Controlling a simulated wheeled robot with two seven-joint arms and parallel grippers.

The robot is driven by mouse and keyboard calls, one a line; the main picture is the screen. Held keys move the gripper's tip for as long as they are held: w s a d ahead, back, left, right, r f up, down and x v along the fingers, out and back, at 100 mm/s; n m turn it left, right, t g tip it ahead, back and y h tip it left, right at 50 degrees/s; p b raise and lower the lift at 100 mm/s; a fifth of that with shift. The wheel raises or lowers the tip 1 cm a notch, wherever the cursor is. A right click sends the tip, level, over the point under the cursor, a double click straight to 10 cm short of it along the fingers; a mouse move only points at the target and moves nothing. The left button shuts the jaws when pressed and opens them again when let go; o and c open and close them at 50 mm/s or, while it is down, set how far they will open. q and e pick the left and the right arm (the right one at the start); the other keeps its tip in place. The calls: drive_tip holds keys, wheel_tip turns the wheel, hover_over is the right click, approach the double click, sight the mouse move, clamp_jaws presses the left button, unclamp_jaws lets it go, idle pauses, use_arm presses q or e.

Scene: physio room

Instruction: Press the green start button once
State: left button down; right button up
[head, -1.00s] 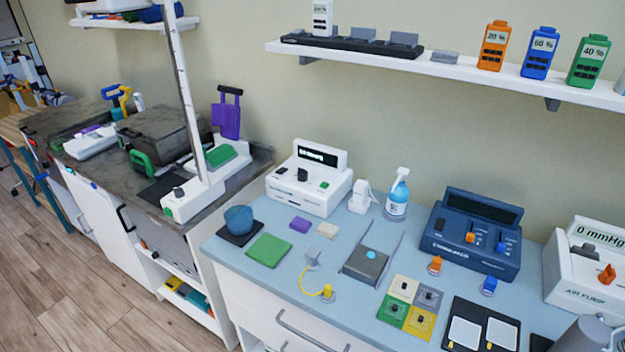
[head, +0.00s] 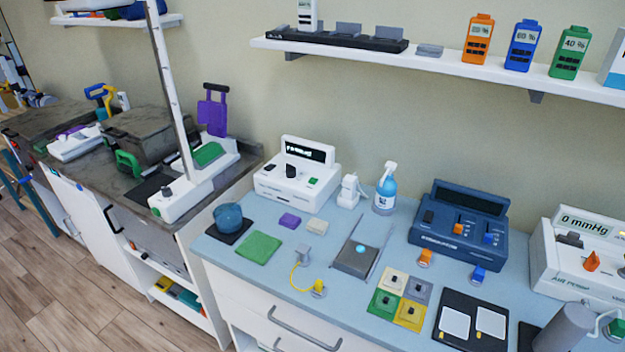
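A small green button (head: 312,181) sits on the front panel of a white device (head: 297,171) with a dark display and a black knob. The device stands at the back left of the light blue counter. Another green piece, a larger pad (head: 209,153), lies on the white base with the tall post on the left bench. Neither gripper can be made out in the head view; a grey cylindrical part at the bottom right is cut off by the edge.
The light blue counter (head: 235,273) holds a spray bottle (head: 385,188), a dark blue console (head: 458,228), a white air pump (head: 578,262), coloured square pads and a green cloth (head: 259,247). A shelf (head: 440,68) hangs above. Wood floor is clear at the lower left.

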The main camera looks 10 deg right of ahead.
clamp_jaws()
idle(1.2)
